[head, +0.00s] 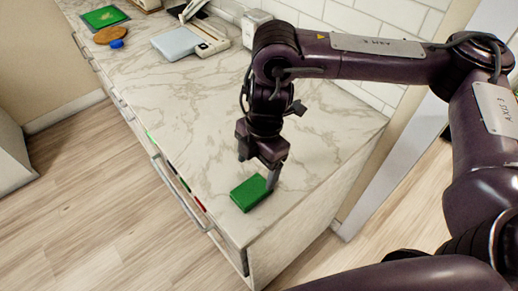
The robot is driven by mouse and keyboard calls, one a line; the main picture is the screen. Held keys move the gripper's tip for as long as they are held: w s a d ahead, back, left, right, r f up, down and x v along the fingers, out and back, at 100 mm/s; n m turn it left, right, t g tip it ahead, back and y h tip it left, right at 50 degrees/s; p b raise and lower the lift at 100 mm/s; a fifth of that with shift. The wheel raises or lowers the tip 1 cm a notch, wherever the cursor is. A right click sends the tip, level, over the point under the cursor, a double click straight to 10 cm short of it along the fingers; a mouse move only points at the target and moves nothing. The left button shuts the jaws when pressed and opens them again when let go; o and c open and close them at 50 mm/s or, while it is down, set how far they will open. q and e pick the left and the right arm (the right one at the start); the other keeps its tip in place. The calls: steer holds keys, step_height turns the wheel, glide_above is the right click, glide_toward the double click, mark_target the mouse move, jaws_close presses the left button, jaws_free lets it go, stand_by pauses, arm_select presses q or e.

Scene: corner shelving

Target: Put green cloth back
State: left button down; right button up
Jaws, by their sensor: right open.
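A folded green cloth (248,195), looking like a thick block, lies on the marble counter (325,150) near its front right corner. My right gripper (259,172) points down just above and behind the cloth, with its fingers apart. One finger is close to the cloth's right edge; I cannot tell whether it touches. A second green item (104,17), flat with a yellowish mark, lies at the far left end of the counter. My left gripper is not in view.
A round brown board (110,35), a blue object (117,44), a grey-blue flat box (176,43) and a white appliance (255,27) stand toward the back left. Drawers with handles (165,173) line the front. The counter's middle is clear.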

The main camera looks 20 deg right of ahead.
steer(key=shift+w+d+r, duration=0.1)
steer(key=shift+d+r, duration=0.1)
steer(key=shift+r, duration=0.95)
steer(key=shift+d+r, duration=0.15)
steer(key=shift+r, duration=1)
